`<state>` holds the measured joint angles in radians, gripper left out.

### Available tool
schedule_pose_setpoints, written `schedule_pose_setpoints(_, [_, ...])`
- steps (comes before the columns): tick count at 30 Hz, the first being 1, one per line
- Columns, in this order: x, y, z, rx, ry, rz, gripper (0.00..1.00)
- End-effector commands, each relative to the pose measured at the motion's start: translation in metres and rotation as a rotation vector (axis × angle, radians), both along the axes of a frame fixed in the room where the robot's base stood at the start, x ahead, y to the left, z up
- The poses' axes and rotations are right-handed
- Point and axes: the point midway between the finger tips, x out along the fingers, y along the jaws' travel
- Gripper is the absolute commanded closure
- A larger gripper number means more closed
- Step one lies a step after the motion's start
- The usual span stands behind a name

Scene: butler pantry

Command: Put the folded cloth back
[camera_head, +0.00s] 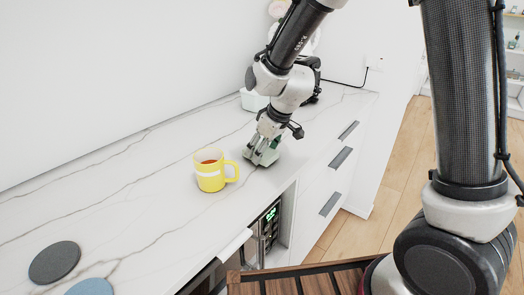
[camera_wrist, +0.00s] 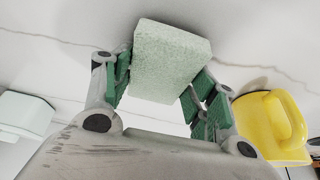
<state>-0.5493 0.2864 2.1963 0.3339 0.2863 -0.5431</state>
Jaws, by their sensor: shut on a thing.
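The folded cloth (camera_wrist: 172,58) is a pale green, block-shaped piece between my finger pads in the wrist view. My gripper (camera_wrist: 160,85) is shut on it, with one green pad at each side. In the head view my gripper (camera_head: 262,150) points down over the white counter, just right of the yellow mug.
A yellow mug (camera_head: 210,176) with reddish-brown contents stands close left of my gripper, its handle towards it. A pale box (camera_head: 252,101) stands behind my gripper. A dark grey disc (camera_head: 54,262) and a blue disc (camera_head: 90,287) lie at the near left. The counter (camera_head: 130,190) between is clear.

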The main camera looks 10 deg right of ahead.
Motion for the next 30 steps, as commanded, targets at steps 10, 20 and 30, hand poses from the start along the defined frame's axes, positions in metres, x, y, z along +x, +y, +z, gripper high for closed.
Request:
schedule_pose_setpoints(10, [0.000, 0.000, -0.007, 0.000, -0.001, 0.000, 0.66])
schedule_pose_setpoints(20, [0.000, 0.000, -0.008, 0.000, -0.001, 0.000, 0.21])
schedule_pose_setpoints(30, [-0.003, -0.004, 0.008, 0.002, -0.004, 0.001, 0.21])
